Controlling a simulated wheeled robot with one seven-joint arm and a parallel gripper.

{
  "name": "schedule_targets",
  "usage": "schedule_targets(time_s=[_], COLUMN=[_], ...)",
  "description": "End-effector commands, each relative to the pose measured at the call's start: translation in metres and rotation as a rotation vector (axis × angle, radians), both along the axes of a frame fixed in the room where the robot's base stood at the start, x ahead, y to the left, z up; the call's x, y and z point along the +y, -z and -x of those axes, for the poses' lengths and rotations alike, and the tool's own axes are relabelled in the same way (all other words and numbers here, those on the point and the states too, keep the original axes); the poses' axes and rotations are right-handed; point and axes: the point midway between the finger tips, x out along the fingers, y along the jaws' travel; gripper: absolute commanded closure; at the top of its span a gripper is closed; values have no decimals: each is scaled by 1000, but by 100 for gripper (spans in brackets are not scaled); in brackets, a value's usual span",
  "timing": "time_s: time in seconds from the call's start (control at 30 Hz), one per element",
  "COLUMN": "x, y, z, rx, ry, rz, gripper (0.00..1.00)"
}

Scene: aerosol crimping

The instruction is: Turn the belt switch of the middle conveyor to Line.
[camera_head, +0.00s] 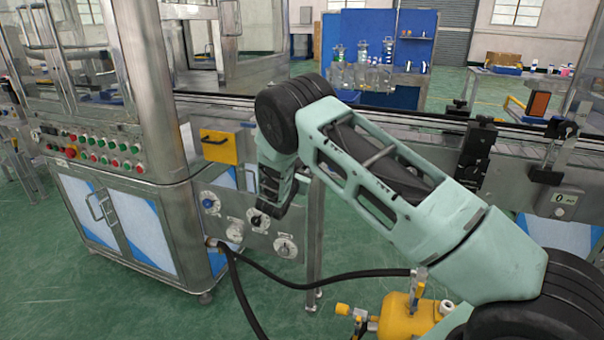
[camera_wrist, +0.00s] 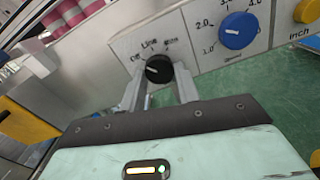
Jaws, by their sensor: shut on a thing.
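The belt switch (camera_wrist: 158,66) is a round black knob on a pale panel in the wrist view. Labels reading Off, Line and a blurred third word are arched around it. Its white mark points left, roughly towards Off. My gripper (camera_wrist: 159,82) is shut on the knob, one grey finger on each side. In the head view my gripper (camera_head: 266,205) reaches down to the front of the conveyor's control panel (camera_head: 262,238), and its wrist hides part of that panel. The switch's labels are too small to read there.
A blue dial (camera_wrist: 238,30) sits right of the switch in the wrist view. A yellow box (camera_head: 219,146) is above the panel. A black hose (camera_head: 330,275) runs below it to a yellow tank (camera_head: 405,318). A steel cabinet (camera_head: 125,215) stands at left.

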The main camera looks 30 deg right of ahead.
Motion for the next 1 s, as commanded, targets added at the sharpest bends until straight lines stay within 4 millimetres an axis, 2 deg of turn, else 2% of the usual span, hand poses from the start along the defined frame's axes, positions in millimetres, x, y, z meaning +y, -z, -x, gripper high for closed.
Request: schedule_targets(time_s=[0.1,0.6,1.0], x=[1,1,1], y=[5,5,2], z=[0,-1,0], rx=[-79,-409,-535], ry=[-1,-1,1], rz=[-58,-317,-417], gripper=[91,91,91])
